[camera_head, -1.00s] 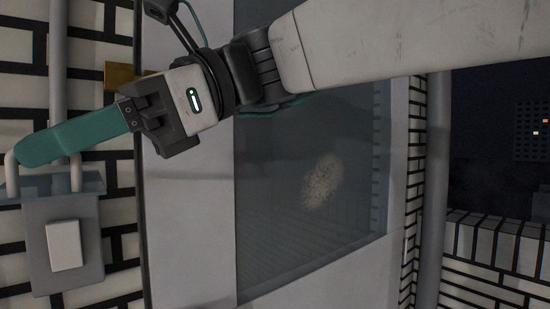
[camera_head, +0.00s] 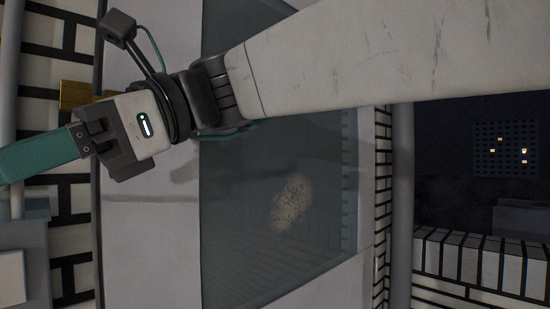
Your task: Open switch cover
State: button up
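The grey-blue switch box (camera_head: 38,240) is on the tiled wall at the left edge, cut off by the frame. Part of its pale front panel (camera_head: 10,278) shows. A light pipe (camera_head: 17,202) rises from the top of the box. My gripper (camera_head: 35,158) reaches left with its teal fingers above the box, in front of the wall. The fingers overlap in this side view and their tips run past the left edge. Their opening and any contact with the box or its cover cannot be made out.
A pale door (camera_head: 150,240) with a dark glass pane (camera_head: 255,210) stands behind my arm. A brass-coloured piece (camera_head: 76,94) is beside its left edge. A grey vertical pipe (camera_head: 401,200) and a low tiled wall (camera_head: 480,260) are at right, with dark night beyond.

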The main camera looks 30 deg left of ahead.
jog(key=v, duration=0.8)
dwell(0.5)
notch_tip(320, 180, down, 9)
jog(key=w+n+t, duration=0.3)
jog(key=w+d+f+n+t, duration=0.1)
jog(key=w+d+f+t, duration=0.2)
jog(key=w+d+f, duration=0.4)
jog(key=w+d+f+n+t, duration=0.15)
jog(key=d+f, duration=0.35)
jog(key=d, duration=0.5)
jog(key=w+d+f+t+h, duration=0.15)
jog(key=d+f, duration=0.25)
jog(key=d, duration=0.5)
jog(key=w+d+f+t+h, duration=0.15)
jog(key=d+f, duration=0.25)
jog(key=d, duration=0.4)
jog(key=s+d+f+m+t+h, duration=0.1)
jog(key=s+d+f, duration=0.2)
jog(key=d, duration=0.6)
jog(key=s+d+f+m+t+h, duration=0.1)
jog(key=s+d+f+m+t, duration=0.1)
jog(key=d, duration=0.7)
jog(key=shift+s+d+f, duration=0.35)
jog(key=shift+f, duration=0.35)
